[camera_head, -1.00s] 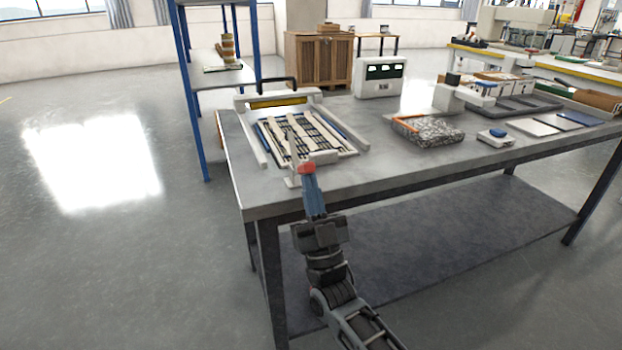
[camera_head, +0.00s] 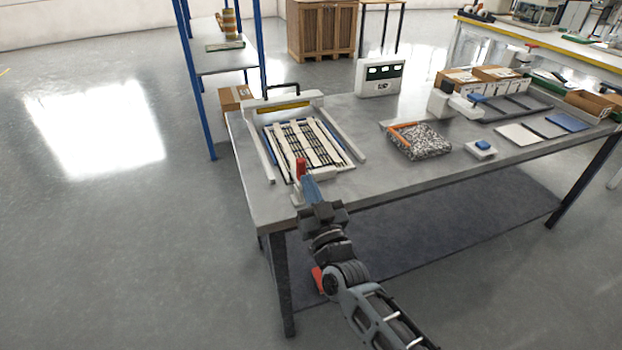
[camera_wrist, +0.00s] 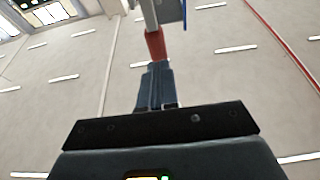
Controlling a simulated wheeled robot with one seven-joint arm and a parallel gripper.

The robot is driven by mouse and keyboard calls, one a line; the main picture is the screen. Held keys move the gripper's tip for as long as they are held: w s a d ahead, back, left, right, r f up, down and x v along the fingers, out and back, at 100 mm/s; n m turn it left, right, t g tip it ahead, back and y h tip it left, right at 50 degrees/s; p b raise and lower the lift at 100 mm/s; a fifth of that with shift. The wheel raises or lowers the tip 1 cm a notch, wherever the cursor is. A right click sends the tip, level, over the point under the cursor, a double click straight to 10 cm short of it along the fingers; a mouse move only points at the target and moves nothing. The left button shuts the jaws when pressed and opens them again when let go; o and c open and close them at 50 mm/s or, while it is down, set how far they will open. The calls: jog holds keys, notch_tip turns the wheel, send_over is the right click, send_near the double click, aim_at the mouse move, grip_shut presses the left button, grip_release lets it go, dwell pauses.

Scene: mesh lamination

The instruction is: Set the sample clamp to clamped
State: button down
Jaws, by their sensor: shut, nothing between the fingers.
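The sample clamp is a small white bracket (camera_head: 297,197) with a red-ended lever (camera_head: 301,167), at the front edge of the white frame (camera_head: 355,151) on the table. The red end stands roughly upright in the head view. My gripper (camera_head: 307,179), with blue fingers, is shut and empty just in front of the red end. In the wrist view the fingers (camera_wrist: 155,68) point at the red end (camera_wrist: 155,44), with a pale bar (camera_wrist: 149,14) beyond it. They look touching or nearly so; I cannot tell which. My fingers partly hide the bracket.
A mesh panel with pale strips (camera_head: 307,143) lies in the frame. A speckled block (camera_head: 425,143), a blue-buttoned box (camera_head: 482,148) and a display unit (camera_head: 380,77) stand to the right on the grey table (camera_head: 400,182). A blue-posted shelf (camera_head: 195,85) is behind left.

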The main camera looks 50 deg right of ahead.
jog(key=shift+w+d+r+p, duration=0.4)
jog(key=shift+w+d+r, duration=0.05)
jog(key=shift+w+r, duration=0.2)
jog(key=shift+r, duration=0.1)
jog(key=shift+w+d+r, duration=0.15)
jog(key=shift+w+r, duration=0.05)
jog(key=shift+s, duration=0.1)
